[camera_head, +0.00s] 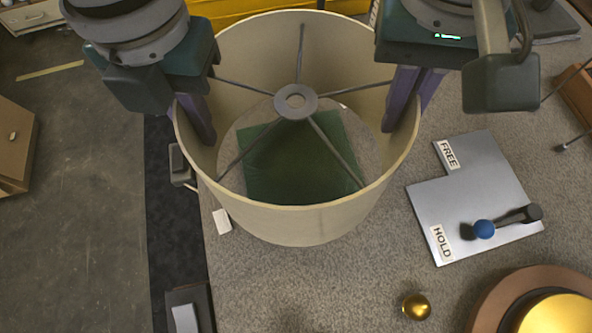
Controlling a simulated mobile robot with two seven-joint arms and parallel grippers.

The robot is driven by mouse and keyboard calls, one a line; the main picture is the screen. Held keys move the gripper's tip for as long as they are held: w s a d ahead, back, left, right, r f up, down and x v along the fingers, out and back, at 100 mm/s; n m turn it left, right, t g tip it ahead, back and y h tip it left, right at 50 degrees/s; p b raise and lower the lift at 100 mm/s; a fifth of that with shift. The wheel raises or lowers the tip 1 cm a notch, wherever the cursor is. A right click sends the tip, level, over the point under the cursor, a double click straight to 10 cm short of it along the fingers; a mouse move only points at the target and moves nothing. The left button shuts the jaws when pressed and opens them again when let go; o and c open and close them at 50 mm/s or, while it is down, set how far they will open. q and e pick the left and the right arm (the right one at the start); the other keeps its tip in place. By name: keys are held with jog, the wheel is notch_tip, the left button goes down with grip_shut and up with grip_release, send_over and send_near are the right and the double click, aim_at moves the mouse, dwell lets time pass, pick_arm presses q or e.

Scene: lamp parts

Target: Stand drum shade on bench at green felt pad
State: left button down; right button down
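The cream drum shade (300,222) is upright, open end up, with a dark spider ring (295,101) and spokes across it. The green felt pad (290,165) shows through the shade's open bottom, inside its outline. I cannot tell whether the shade's lower edge touches the bench. My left gripper (200,130) is at the shade's left wall, a finger showing inside the rim. My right gripper (408,115) is at the right wall, with fingers on both sides of the rim. Both appear shut on the shade; the left one's outer finger is mostly hidden.
The grey bench (320,290) has its left edge just left of the shade. A metal plate marked FREE and HOLD (455,200) with a blue-knobbed lever (484,229) lies right. A brass ball (416,306) and a round brass-and-brown base (550,310) are front right.

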aim_at(218, 163)
jog(key=shift+f, duration=0.1)
